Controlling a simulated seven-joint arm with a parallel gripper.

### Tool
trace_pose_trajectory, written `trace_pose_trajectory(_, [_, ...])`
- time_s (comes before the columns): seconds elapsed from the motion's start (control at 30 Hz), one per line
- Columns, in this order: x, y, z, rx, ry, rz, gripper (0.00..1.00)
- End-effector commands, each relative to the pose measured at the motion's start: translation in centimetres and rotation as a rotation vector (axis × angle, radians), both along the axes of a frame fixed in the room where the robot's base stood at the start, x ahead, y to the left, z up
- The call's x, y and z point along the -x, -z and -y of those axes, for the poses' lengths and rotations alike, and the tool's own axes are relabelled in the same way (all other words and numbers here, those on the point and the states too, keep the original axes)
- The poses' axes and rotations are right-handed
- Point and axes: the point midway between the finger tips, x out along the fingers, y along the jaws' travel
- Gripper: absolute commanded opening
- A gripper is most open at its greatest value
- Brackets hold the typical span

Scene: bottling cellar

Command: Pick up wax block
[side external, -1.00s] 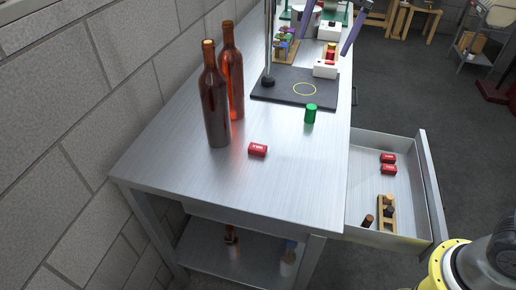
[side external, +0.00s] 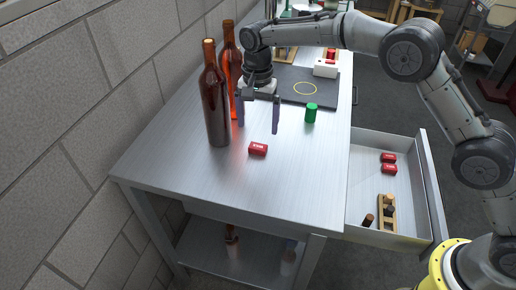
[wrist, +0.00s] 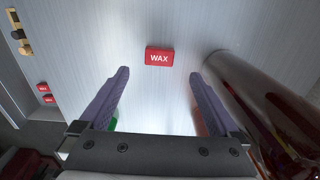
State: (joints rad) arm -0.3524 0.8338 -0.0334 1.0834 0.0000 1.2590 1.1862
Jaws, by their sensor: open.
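A red wax block (side external: 258,149) with white lettering lies on the metal table, in front of the two brown bottles. In the wrist view the wax block (wrist: 159,57) reads "WAX" and lies beyond the fingertips, centred between them. My gripper (side external: 259,130) is open and empty, pointing down above the table just behind the block. Its two purple fingers also show in the wrist view (wrist: 159,73), spread wide apart. Two similar red blocks (side external: 389,163) lie in the open drawer at the right.
A dark brown bottle (side external: 216,108) stands close to my gripper's left finger, with an orange-brown bottle (side external: 228,48) behind it. A green cylinder (side external: 311,113) stands to the right. A dark mat (side external: 325,93) lies behind. The table's front (side external: 210,180) is clear.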

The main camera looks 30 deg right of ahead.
Motion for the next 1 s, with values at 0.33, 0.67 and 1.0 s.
trace_pose_trajectory(0.33, [0.1, 3.1, 0.0, 0.001, 0.0, -0.001, 0.97])
trace_pose_trajectory(0.67, [0.2, 7.1, 0.0, 0.0, 0.0, 0.0, 0.97])
trace_pose_trajectory(1.0, [0.2, 7.4, 0.0, -0.001, 0.0, 0.002, 0.87])
